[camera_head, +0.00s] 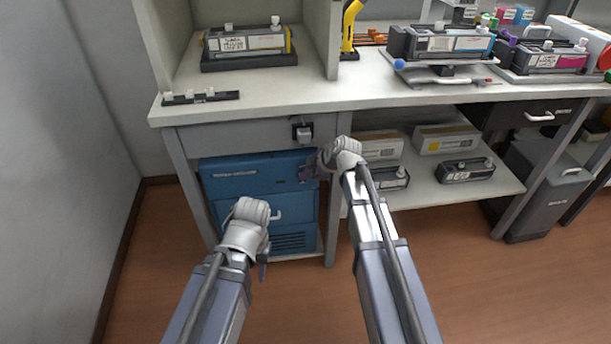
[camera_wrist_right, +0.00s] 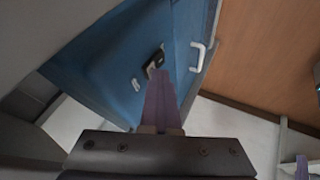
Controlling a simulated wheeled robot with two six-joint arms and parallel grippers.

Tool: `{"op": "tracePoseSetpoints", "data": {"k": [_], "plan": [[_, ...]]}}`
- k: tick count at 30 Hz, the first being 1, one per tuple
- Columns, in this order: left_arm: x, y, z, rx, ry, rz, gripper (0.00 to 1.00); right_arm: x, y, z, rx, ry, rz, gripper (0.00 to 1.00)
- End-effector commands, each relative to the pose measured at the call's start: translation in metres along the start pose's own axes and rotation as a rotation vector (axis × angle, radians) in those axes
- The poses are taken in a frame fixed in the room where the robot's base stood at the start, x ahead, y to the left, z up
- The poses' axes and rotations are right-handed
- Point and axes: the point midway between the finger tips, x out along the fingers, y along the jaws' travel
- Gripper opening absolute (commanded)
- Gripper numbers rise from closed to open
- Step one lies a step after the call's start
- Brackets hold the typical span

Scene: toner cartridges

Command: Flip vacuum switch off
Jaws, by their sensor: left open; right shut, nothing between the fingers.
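The blue cabinet unit (camera_head: 240,190), with a white label and a white handle, stands under the left part of the bench. In the right wrist view, a small black switch-like part (camera_wrist_right: 154,62) sits on the blue face (camera_wrist_right: 110,65), beside a small pale plate. My right gripper (camera_head: 308,172) is at the cabinet's upper right corner. Its purple fingers (camera_wrist_right: 160,90) are shut and empty, with tips at or just short of the black part; contact is unclear. The gripper hides this part in the head view. My left gripper (camera_head: 262,264) is open, low before the cabinet.
A black box with a grey block (camera_head: 304,132) is on the bench's front panel, above my right gripper. Cartridges stand on the bench top (camera_head: 290,95). The floor in front is clear.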

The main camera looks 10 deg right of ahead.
Motion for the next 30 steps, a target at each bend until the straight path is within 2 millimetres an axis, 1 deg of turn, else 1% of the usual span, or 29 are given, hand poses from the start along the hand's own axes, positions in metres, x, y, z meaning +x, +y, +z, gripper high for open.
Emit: {"op": "tracePoseSetpoints", "data": {"k": [12, 24, 30], "plan": [[-0.016, -0.002, 0.001, 0.0, 0.0, 0.0, 0.44, -0.012, 0.008, -0.007, 0.0, 0.0, 0.001, 0.0], [-0.016, -0.001, 0.001, -0.001, 0.0, 0.002, 0.44, -0.012, 0.007, -0.007, 0.0, 0.0, 0.001, 0.0], [-0.017, -0.001, 0.001, -0.001, 0.0, 0.002, 0.44, -0.016, -0.002, -0.013, -0.001, 0.0, 0.0, 0.0]]}}
